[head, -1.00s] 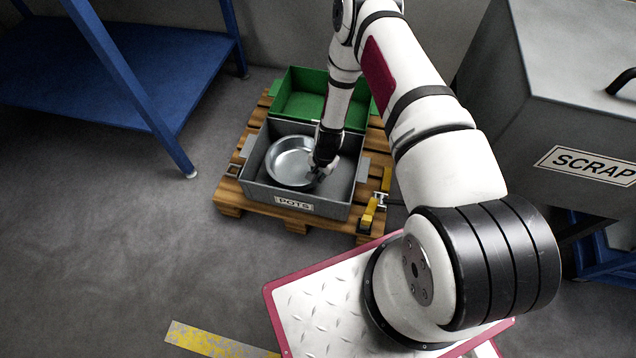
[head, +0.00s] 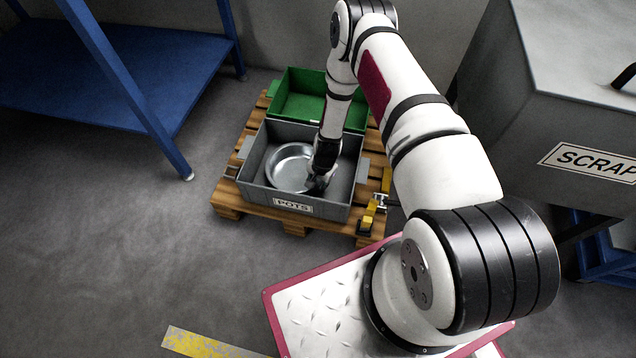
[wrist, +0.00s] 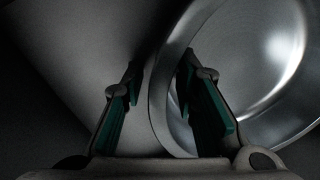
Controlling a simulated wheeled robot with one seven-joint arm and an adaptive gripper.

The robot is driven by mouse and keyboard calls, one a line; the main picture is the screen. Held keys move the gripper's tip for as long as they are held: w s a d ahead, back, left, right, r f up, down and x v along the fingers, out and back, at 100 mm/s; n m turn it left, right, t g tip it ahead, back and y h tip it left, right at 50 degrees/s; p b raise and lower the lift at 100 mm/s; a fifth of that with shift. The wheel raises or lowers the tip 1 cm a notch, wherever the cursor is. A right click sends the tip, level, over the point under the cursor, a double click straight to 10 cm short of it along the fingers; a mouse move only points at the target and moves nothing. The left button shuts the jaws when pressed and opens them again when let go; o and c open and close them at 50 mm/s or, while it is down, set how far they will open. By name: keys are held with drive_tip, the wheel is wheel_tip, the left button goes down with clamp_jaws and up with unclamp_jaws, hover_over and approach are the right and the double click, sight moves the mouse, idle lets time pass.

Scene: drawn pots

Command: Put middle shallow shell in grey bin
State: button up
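The shallow shell (head: 287,168), a round silver metal pan, lies inside the grey bin (head: 259,187), which is labelled POTS. My gripper (head: 317,184) is down in the bin at the shell's right side. In the wrist view the two fingers (wrist: 160,75) stand apart on either side of the shell's rim (wrist: 160,98), with gaps visible between them and the rim. The shell's bright inside (wrist: 245,75) fills the right of that view. My gripper hides part of the shell's right edge in the head view.
A green bin (head: 298,97) stands behind the grey bin on a wooden pallet (head: 228,197). A yellow bracket (head: 369,216) is at the pallet's right. A grey SCRAP container (head: 565,120) stands at right, a blue bench (head: 110,75) at left. Floor at left is clear.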

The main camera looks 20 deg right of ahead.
drive_tip(key=shift+r, duration=0.1)
wheel_tip(320, 180, up, 30)
drive_tip(key=w+f+n+p, duration=0.1)
drive_tip(key=w+n+p, duration=0.15)
drive_tip(key=p, duration=0.25)
drive_tip(key=s+a+r+n, duration=0.1)
drive_tip(key=s+r+n, duration=0.15)
drive_tip(key=r, duration=0.75)
drive_tip(key=s+a+r+n, duration=0.1)
drive_tip(key=s+r, duration=0.2)
drive_tip(key=r, duration=0.7)
drive_tip(key=s+a+r+n, duration=0.1)
drive_tip(key=s+r+n, duration=0.1)
drive_tip(key=s+r, duration=1.1)
drive_tip(key=s+r+n, duration=0.1)
drive_tip(key=s+r, duration=0.1)
drive_tip(key=s, duration=0.7)
drive_tip(key=s+r+n, duration=0.1)
drive_tip(key=s+r, duration=0.1)
drive_tip(key=s, duration=0.7)
drive_tip(key=shift+s+d+r+n+g+h, duration=0.2)
drive_tip(key=shift+s+r+n+g+h, duration=0.15)
drive_tip(key=shift+s+n+g+h, duration=0.05)
